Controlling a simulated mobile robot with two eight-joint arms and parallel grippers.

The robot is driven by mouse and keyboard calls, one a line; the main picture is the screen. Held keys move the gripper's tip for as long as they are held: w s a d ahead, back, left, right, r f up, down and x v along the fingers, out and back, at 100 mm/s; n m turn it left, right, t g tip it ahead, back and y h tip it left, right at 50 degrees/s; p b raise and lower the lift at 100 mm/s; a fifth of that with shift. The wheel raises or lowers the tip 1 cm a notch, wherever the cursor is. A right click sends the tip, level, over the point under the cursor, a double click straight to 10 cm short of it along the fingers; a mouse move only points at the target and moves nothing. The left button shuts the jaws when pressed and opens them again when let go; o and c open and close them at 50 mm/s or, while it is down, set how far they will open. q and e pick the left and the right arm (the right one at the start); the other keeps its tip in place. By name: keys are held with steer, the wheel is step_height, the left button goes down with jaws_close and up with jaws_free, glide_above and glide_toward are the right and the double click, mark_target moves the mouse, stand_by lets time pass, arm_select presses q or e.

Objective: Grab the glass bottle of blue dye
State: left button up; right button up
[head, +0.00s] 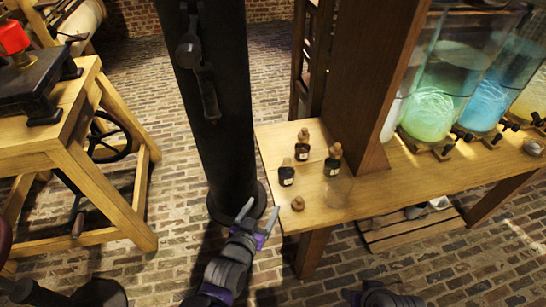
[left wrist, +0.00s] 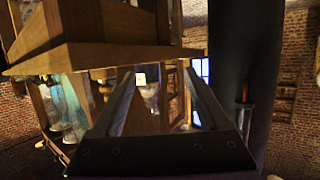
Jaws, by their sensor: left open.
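Three small dark glass bottles with labels stand on the near left end of the wooden table: a corked one at the back (head: 302,148), a corked one to the right (head: 333,163), and one at the front left (head: 286,176) on which I see no cork. I cannot tell which holds blue dye. My left gripper (head: 259,212) is open and empty, left of and in front of the table corner, apart from the bottles. Its two fingers also show in the left wrist view (left wrist: 160,78). My right gripper's fingers are out of view.
A thick wooden post (head: 375,80) rises behind the bottles. Large glass jars (head: 435,100) stand right. A black column (head: 215,100) stands left of the table.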

mark_target(283, 178)
arm_select(q)
steer(key=d+t, duration=0.1)
steer(key=w+d+r+t+h, duration=0.1)
steer(key=d+r+t, duration=0.1)
steer(key=shift+w+d+t, duration=0.15)
steer(key=shift+w+t, duration=0.15)
steer(key=shift+w, duration=0.1)
steer(key=x, duration=1)
steer(key=shift+w+d, duration=0.15)
steer(key=shift+w, duration=0.2)
steer(key=c, duration=1.2)
steer(key=shift+r, duration=0.15)
